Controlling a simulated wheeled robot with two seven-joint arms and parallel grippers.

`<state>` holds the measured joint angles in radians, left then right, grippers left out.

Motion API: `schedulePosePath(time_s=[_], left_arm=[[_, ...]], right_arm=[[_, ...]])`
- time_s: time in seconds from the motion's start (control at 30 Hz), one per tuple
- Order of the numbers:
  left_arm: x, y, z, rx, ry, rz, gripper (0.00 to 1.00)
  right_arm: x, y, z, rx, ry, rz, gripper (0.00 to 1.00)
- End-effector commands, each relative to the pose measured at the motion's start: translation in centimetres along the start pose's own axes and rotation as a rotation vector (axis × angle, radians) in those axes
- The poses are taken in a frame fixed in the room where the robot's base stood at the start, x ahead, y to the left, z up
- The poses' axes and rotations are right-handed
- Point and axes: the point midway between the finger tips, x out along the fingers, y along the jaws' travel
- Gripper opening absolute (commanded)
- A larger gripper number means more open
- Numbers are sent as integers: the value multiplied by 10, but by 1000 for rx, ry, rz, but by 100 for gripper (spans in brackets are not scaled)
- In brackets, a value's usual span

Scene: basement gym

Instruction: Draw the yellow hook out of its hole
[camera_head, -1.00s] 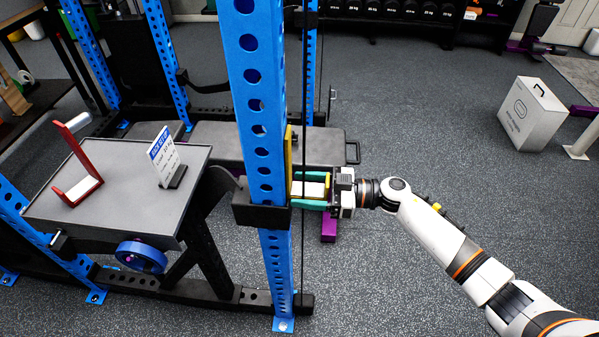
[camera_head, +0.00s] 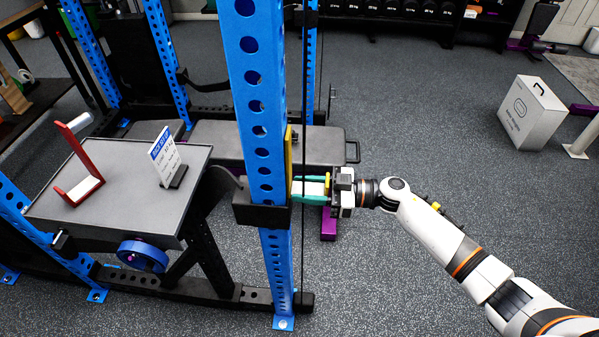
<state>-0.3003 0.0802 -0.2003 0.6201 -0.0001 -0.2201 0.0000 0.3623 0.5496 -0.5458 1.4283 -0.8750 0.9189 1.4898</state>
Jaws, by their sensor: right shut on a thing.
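The yellow hook (camera_head: 289,152) is at the right side of the near blue upright (camera_head: 257,130), its tall yellow plate against the post. Its pale lower arm sticks out to the right. My right gripper (camera_head: 302,190) comes in from the right, with teal fingers shut on this lower arm. The fingers hide part of the hook, and the post hides where it enters the hole. My left gripper is not in view.
A red hook (camera_head: 68,160) and a small sign (camera_head: 165,160) stand on a grey table (camera_head: 120,205) at left. A black bracket (camera_head: 262,212) wraps the upright just below the gripper. A bench (camera_head: 215,140) lies behind. The floor at right is open, with a white box (camera_head: 531,115) farther back.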

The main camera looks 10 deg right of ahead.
Motion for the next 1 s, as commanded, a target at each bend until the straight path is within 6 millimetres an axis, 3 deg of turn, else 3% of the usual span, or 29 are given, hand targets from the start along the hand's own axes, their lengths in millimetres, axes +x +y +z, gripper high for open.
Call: schedulePosePath(time_s=[0.17, 1.0], left_arm=[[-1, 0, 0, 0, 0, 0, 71], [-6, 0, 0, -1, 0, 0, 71]], right_arm=[[-2, -1, 3, -2, -4, 0, 0], [-48, -1, 2, -2, -2, -1, 0]])
